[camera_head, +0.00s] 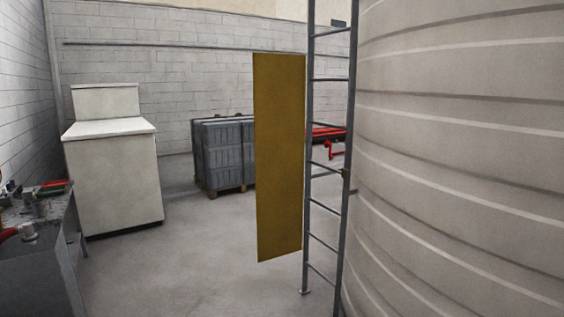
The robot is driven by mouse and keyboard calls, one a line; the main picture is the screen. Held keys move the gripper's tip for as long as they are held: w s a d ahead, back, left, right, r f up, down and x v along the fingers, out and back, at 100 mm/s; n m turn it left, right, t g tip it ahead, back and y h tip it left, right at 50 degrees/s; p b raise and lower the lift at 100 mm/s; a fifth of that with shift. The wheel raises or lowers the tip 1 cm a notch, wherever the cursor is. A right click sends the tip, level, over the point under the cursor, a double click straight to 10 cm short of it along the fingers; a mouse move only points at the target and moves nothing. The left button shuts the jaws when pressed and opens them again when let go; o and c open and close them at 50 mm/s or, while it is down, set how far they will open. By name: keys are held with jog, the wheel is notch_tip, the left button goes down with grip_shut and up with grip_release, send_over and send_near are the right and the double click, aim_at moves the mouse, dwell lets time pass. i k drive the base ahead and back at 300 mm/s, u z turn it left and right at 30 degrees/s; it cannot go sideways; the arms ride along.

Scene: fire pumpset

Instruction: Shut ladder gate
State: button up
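The ladder gate (279,157) is a flat, tall mustard-yellow panel. It stands out to the left of the grey metal ladder (309,200), with its right edge beside the ladder's left rail. The rungs are uncovered, so the gate is swung open. A small dark fitting (346,173) sits on the ladder's right rail. The ladder stands on the floor in front of a large ribbed tank. My gripper is not in view.
The ribbed beige tank (460,150) fills the right side. A white cabinet (115,175) and a dark bench (45,255) with tools stand at left. Grey crates (222,152) on a pallet and red pipes (330,133) are behind. The grey floor (190,260) at centre-left is clear.

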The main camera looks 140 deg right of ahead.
aim_at(280, 80)
jog(key=u, duration=0.2)
jog(key=k, duration=0.7)
jog(key=z, duration=1.95)
jog(key=k, duration=0.2)
jog(key=z, duration=1.95)
